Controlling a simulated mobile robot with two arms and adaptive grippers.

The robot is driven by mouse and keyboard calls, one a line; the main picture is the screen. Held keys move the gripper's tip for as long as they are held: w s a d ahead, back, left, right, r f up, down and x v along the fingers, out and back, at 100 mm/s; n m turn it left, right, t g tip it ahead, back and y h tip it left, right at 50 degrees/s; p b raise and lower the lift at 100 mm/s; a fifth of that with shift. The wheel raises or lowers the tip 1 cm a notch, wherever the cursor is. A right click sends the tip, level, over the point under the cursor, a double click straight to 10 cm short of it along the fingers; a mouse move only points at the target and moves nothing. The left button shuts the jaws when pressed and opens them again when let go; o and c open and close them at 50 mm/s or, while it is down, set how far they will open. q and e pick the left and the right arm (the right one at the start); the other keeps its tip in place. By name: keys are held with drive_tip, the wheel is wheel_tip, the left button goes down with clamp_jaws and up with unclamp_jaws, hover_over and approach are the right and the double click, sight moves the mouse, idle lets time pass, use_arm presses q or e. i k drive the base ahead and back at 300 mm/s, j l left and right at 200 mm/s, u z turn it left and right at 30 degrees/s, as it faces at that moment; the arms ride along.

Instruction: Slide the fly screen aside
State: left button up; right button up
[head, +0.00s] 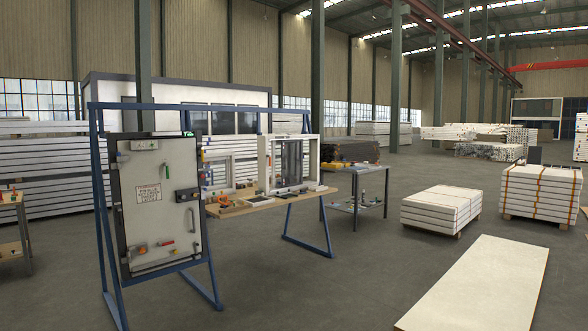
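A white-framed window unit stands upright at the right end of a wooden bench top in the head view. A dark grey panel (288,162) that looks like the fly screen fills much of its opening. The unit's white frame (264,168) surrounds it. The panel is small and far off, so I cannot tell its exact position in its track or see a handle. Neither of my grippers is in view.
A blue steel frame (101,215) carries a grey door panel (136,222) and the wooden bench top (262,203), with small tools on it. A dark side table (369,170) stands right of it. Pallet stacks (441,209) and a pale board (480,290) lie right; front-centre floor is clear.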

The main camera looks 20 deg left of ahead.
sight(292, 172)
drive_tip(key=i+j+u, duration=0.4)
drive_tip(key=j, duration=0.15)
drive_tip(key=i+j+u, duration=0.85)
drive_tip(key=i+j, duration=0.15)
drive_tip(key=i, duration=0.25)
drive_tip(key=i+j, duration=0.1)
drive_tip(key=i, duration=0.25)
drive_tip(key=i+l+z, duration=0.15)
drive_tip(key=i+z, duration=0.65)
drive_tip(key=z, duration=0.15)
drive_tip(key=i+j+z, duration=0.1)
drive_tip(key=i+z, duration=0.35)
drive_tip(key=i+l, duration=0.1)
drive_tip(key=i, duration=0.75)
drive_tip(key=i+l, duration=0.1)
drive_tip(key=i, duration=0.7)
